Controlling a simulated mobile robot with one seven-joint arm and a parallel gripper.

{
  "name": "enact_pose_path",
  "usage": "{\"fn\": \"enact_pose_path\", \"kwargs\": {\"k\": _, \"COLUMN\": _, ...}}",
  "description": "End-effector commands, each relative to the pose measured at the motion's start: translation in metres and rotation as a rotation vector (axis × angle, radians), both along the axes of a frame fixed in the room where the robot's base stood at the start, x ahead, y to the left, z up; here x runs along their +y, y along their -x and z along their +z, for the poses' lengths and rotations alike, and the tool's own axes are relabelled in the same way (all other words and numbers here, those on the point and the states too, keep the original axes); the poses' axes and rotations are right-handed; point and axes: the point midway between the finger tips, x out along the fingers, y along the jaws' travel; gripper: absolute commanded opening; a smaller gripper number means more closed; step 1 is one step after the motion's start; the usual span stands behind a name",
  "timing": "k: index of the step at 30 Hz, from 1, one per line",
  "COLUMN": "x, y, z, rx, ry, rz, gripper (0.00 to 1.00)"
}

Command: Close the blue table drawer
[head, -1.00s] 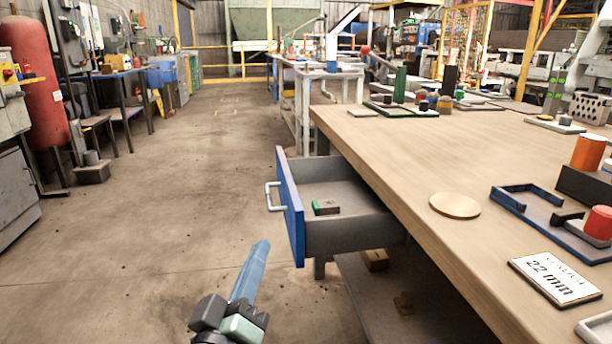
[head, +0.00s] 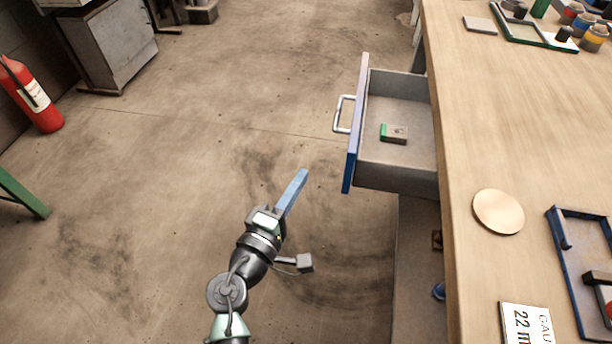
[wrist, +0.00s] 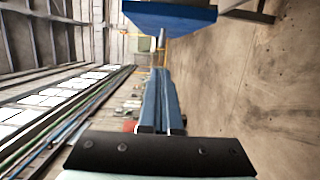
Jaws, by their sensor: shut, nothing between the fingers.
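The table drawer stands pulled out from the left side of the wooden table, its blue front (head: 356,130) facing left in the head view. A pale bar handle (head: 342,114) is on that front. A small block with a green end (head: 393,133) lies inside the grey drawer. My gripper (head: 303,174) has long blue fingers, shut and empty. It is to the left of the drawer front and nearer to me, with a gap between them. In the wrist view, my gripper (wrist: 160,72) points past the blue drawer front (wrist: 172,16), which is at the top.
The wooden table (head: 510,130) fills the right side. A round disc (head: 498,211), a blue frame (head: 566,270) and a lettered card (head: 527,322) lie on it. Floor left of the drawer is clear. A red extinguisher (head: 32,95) stands far left.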

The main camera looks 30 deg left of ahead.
Motion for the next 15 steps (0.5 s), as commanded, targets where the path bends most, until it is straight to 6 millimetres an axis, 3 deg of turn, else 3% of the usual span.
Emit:
{"fn": "enact_pose_path", "kwargs": {"k": 10, "x": 0.002, "y": -0.073, "z": 0.001, "rx": -0.003, "ry": -0.002, "rz": -0.002, "gripper": 0.0}}
{"fn": "enact_pose_path", "kwargs": {"k": 15, "x": -0.024, "y": -0.079, "z": 0.001, "rx": 0.0, "ry": -0.003, "rz": -0.004, "gripper": 0.0}}
